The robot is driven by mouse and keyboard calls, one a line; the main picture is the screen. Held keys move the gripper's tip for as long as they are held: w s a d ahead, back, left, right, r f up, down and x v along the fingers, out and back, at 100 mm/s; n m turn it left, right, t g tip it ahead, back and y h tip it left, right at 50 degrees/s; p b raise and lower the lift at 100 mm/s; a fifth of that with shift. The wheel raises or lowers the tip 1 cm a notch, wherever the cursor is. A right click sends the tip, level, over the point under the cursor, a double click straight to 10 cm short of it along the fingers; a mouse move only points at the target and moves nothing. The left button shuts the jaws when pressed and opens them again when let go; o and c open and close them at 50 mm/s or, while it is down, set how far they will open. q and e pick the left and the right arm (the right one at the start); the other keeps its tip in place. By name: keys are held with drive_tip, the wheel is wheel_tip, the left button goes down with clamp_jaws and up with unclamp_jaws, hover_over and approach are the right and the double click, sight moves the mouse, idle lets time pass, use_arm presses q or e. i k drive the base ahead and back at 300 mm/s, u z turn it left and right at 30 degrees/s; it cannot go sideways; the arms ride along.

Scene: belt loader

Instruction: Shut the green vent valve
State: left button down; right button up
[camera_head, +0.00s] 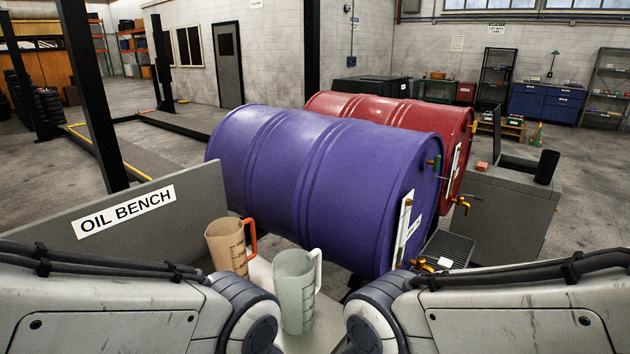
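A purple drum (300,180) lies on its side in the middle of the view. A small green fitting (437,161) sits high on its right end face, and whether it is open or shut is too small to tell. A brass tap (425,266) shows low on the same face. My two arms come in from the bottom left and bottom right. Neither gripper is in view, and nothing touches the green fittings.
An orange-handled jug (226,246) and a pale green jug (294,288) stand on the bench in front of the purple drum. A grey panel marked OIL BENCH (150,225) rises at left. A grey cabinet (505,205) with a black cylinder (547,167) stands at right.

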sight(435, 163)
drive_tip(key=u, duration=0.35)
drive_tip(key=k, duration=0.35)
drive_tip(key=z, duration=1.9)
drive_tip(key=i, duration=1.25)
drive_tip(key=u, duration=0.55)
drive_tip(key=i, duration=0.5)
drive_tip(key=u, duration=0.35)
